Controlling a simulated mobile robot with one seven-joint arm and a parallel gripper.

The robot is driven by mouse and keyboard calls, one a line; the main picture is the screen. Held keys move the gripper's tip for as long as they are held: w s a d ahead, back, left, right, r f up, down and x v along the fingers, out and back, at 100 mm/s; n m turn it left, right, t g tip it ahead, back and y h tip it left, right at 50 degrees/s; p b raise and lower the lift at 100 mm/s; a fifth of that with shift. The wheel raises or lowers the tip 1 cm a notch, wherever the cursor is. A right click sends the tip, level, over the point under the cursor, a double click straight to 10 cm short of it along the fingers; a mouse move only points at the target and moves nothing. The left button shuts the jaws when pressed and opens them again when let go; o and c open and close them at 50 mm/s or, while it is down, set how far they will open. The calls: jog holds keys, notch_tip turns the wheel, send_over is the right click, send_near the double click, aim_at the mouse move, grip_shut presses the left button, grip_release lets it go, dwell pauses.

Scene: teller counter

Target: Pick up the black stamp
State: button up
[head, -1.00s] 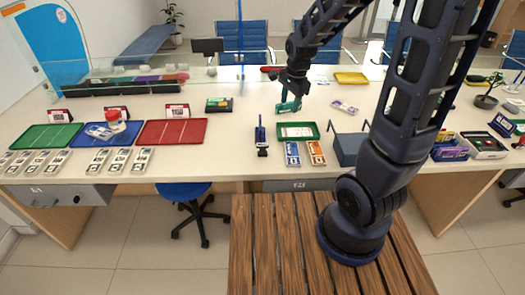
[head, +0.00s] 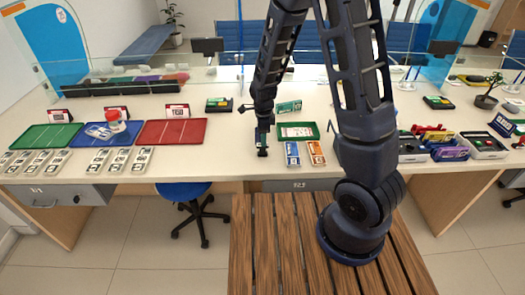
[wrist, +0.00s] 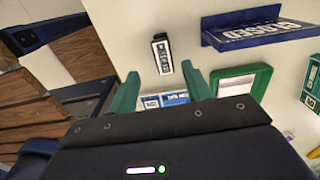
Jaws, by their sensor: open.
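A small black block with a white printed label (wrist: 162,54), which looks like the black stamp, lies on the counter in the wrist view. It shows ahead of and between my gripper's green fingers (wrist: 160,88), apart from them. In the head view its dark shape (head: 262,152) is near the counter's front edge, just below my gripper (head: 264,138). My gripper is open with nothing between its fingers. The arm partly hides this spot in the head view.
A red mat (head: 172,132) lies left; bare counter (head: 228,140) lies between.

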aim_at(263, 153)
jog(key=shift+w+a+f, duration=0.1)
jog(key=shift+w+f, duration=0.05)
jog(key=shift+f, duration=2)
jog(key=shift+w+a+f, duration=0.1)
jog(key=shift+w+f, duration=0.05)
jog(key=shift+f, duration=1.95)
grip_shut()
